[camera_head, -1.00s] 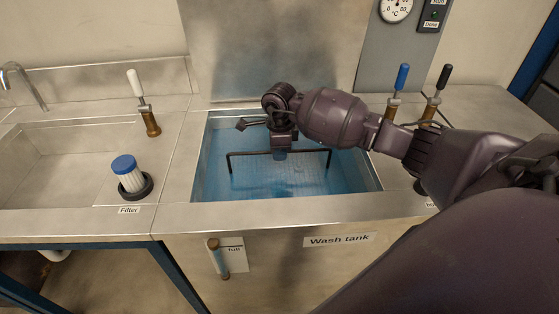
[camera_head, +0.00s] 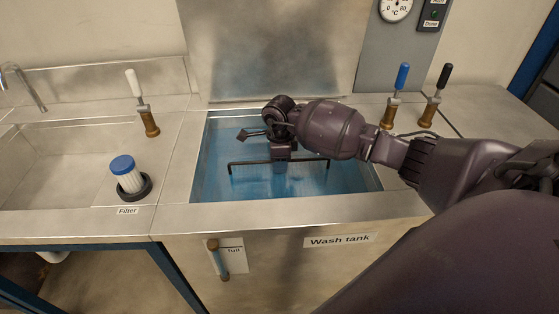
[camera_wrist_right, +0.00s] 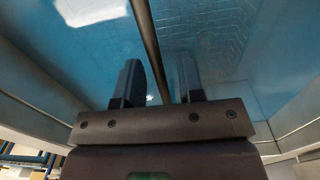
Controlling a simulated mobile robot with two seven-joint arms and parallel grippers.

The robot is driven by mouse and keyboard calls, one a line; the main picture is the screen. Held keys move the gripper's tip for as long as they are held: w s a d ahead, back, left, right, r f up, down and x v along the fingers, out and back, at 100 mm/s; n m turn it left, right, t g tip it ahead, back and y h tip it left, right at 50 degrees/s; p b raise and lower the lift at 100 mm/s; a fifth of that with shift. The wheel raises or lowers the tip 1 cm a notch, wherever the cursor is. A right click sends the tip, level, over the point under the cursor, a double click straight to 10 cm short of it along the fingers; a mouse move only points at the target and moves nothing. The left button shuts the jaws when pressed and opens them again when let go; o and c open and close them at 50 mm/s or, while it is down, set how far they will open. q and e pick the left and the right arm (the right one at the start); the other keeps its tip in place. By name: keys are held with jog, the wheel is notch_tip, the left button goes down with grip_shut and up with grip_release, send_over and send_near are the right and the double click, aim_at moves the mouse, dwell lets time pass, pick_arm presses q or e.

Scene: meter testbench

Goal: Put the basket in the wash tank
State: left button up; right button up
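The wash tank (camera_head: 375,183) is an open steel tank of blue water in the middle of the head view. The basket (camera_head: 245,162) is inside it; its dark handle bar shows, while its body is under the water and hard to make out. My right gripper (camera_head: 281,161) is down in the tank at the middle of the bar. In the right wrist view, the fingers (camera_wrist_right: 161,85) stand apart with the basket's bar (camera_wrist_right: 150,45) running between them, with a gap visible. My left gripper is not in view.
A filter (camera_head: 128,175) with a blue cap stands left of the tank, near a white-handled lever (camera_head: 142,105). Blue-handled (camera_head: 396,98) and black-handled (camera_head: 438,98) levers stand behind my right arm. An empty-looking sink (camera_head: 55,165) lies at the left.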

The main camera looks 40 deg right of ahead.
jog(key=shift+r, duration=0.1)
jog(key=shift+r, duration=0.3)
notch_tip(320, 180, up, 11)
jog(key=p, duration=0.1)
jog(key=shift+r, duration=0.2)
jog(key=shift+s+f, duration=0.1)
dwell(0.4)
